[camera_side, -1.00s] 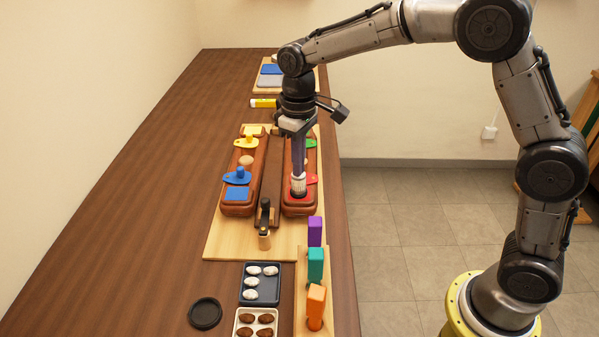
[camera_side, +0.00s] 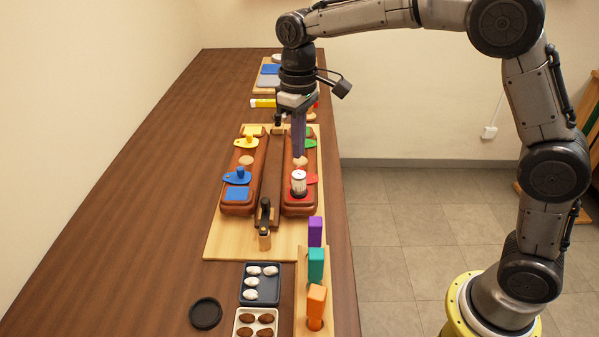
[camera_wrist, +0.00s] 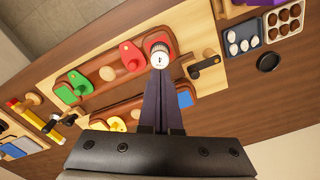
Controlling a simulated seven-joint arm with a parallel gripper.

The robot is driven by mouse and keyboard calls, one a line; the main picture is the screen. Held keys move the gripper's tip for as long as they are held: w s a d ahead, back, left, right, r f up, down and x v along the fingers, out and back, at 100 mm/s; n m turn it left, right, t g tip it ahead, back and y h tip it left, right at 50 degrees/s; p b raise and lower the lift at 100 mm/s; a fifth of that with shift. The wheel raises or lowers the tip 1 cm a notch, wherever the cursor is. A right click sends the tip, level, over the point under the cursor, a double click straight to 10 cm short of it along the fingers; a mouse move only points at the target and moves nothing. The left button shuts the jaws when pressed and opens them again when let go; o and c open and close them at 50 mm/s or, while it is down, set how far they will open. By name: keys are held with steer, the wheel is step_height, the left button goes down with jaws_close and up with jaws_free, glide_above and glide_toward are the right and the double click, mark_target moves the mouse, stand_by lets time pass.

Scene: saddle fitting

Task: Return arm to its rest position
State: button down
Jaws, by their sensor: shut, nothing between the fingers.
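My gripper (camera_side: 299,152) is shut with nothing between its fingers. It hangs pointing down above the right-hand wooden block (camera_side: 296,208) in the side view. A white cylinder (camera_side: 298,183) stands upright on the near end of that block, by a red tabbed piece. In the wrist view my shut fingertips (camera_wrist: 161,72) appear just below the white cylinder (camera_wrist: 160,55), and the side view shows them above and apart from it. The left-hand wooden block (camera_side: 236,208) carries blue and yellow tabbed pieces. My fingers hide part of both blocks in the wrist view.
A black-headed clamp (camera_side: 265,215) stands between the blocks' near ends. Purple (camera_side: 315,231), teal (camera_side: 315,264) and orange (camera_side: 316,300) blocks stand on a strip in front. Trays of white (camera_side: 261,293) and brown pieces lie beside a black disc (camera_side: 205,313). The table's left side is clear.

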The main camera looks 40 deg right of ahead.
steer(key=shift+r, duration=0.55)
steer(key=shift+d+r, duration=0.1)
steer(key=shift+r, duration=0.05)
steer(key=s+d+r+m+t, duration=0.1)
steer(key=s+d+r+t, duration=0.3)
steer(key=s+r, duration=0.75)
steer(key=s+d+f+m, duration=0.1)
steer(key=s+f, duration=0.4)
steer(key=s, duration=0.3)
steer(key=s+d+f+m+t, duration=0.1)
steer(key=s+d+f, duration=0.1)
steer(key=s+f, duration=0.3)
steer(key=s, duration=0.3)
steer(key=shift+d+f+t, duration=0.15)
steer(key=shift+d+t, duration=0.15)
